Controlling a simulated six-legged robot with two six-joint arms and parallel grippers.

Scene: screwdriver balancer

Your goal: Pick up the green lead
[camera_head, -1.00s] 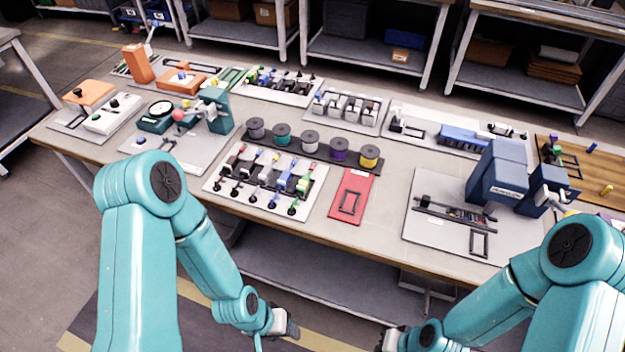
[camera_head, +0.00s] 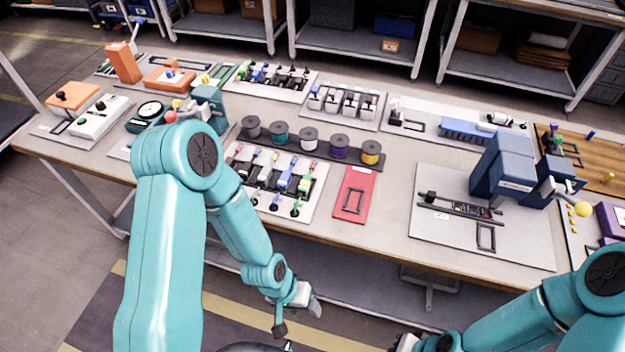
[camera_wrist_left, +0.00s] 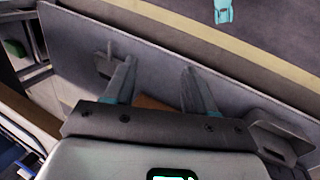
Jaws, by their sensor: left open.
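The green lead (camera_head: 306,181) lies at the right end of a row of coloured leads on a white board (camera_head: 318,205) on the bench. A blue lead (camera_head: 286,180) is beside it on the left. My left gripper (camera_head: 314,304) hangs in front of the bench and below its top, apart from the lead. In the left wrist view it (camera_wrist_left: 158,72) is open and empty, with its two fingers spread. My right gripper (camera_head: 405,343) is only partly visible at the bottom edge, and its jaws cannot be made out. The lead is not recognisable in the left wrist view.
A rack of several wire spools (camera_head: 308,141) stands behind the leads board. A red plate (camera_head: 354,194) lies to its right, then a blue press (camera_head: 502,170) on a grey board. A shelf lies under the bench top (camera_head: 390,240). Bare bench top shows around the red plate.

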